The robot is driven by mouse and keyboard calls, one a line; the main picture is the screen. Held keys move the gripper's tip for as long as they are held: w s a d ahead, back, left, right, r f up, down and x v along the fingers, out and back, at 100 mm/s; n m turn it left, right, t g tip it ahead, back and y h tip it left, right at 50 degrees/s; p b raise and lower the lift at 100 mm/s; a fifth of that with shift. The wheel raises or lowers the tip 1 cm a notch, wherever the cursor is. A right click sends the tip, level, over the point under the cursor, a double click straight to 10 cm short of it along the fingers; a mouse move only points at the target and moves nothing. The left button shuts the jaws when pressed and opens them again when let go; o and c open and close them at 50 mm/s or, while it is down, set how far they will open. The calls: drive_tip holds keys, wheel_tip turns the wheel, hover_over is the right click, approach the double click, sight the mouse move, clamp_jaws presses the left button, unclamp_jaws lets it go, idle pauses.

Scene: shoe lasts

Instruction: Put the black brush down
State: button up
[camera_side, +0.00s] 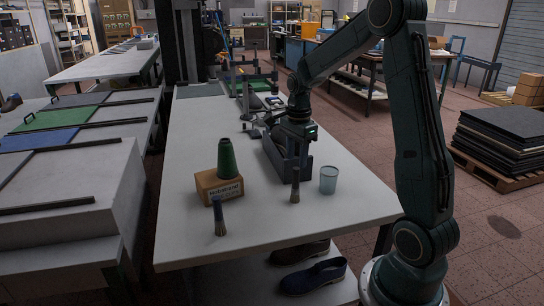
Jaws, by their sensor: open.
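Two brushes stand upright on the light table. One brush (219,217) has a dark handle and paler bristles and stands near the front left of the table. The other brush (295,188) stands further right, directly below my gripper. It looks dark with a brownish lower part; I cannot tell for sure which brush is the black one. My gripper (296,165) points down, low over the table at the top of the right brush. It is open; its dark fingers blend with the dark shapes behind, so any contact with the brush is hard to see.
A green cone-shaped spool (227,158) stands on a cardboard box (219,188) left of my gripper. A pale blue cup (328,180) stands close to the right brush. Fixtures (247,85) occupy the table's far end. The front of the table (270,232) is clear. Dark shoes (312,277) lie below.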

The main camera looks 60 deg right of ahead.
drive_tip(key=shift+r, duration=2.45)
drive_tip(key=shift+a+r, duration=0.15)
drive_tip(key=shift+a, duration=0.1)
drive_tip(key=s+a+r+n+t, duration=0.2)
drive_tip(key=s+a+r+n, duration=0.1)
drive_tip(key=s+a+n, duration=0.5)
drive_tip(key=s+a+r+n+t, duration=0.3)
drive_tip(key=s+a+n, duration=0.5)
drive_tip(key=a+n, duration=0.5)
drive_tip(key=shift+s+a+r+n+t, duration=0.3)
drive_tip(key=shift+a+r+n, duration=0.05)
drive_tip(key=shift+n, duration=0.85)
